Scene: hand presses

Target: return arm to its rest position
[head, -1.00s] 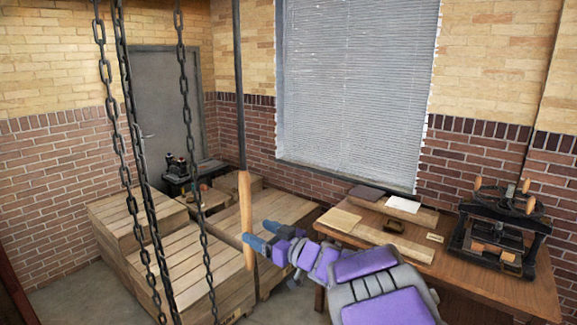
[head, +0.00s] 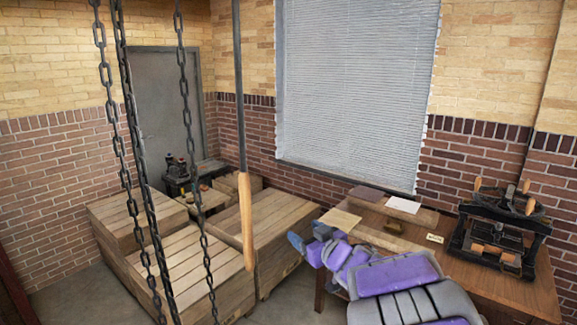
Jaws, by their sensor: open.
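My gripper (head: 308,236) shows in the head view with its blue fingertips apart and nothing seen between them. My purple and grey arm runs from it down to the bottom right, in front of the left part of the wooden table (head: 470,280). A hanging dark rod with a wooden handle (head: 246,222) is to the left of my gripper, with a clear gap between them in the picture.
Several dark chains (head: 133,160) hang at the left. Wooden crates (head: 175,262) stand on the floor behind them. A black hand press (head: 497,238) stands on the table's right part. Boards and a white sheet (head: 403,205) lie near its back edge.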

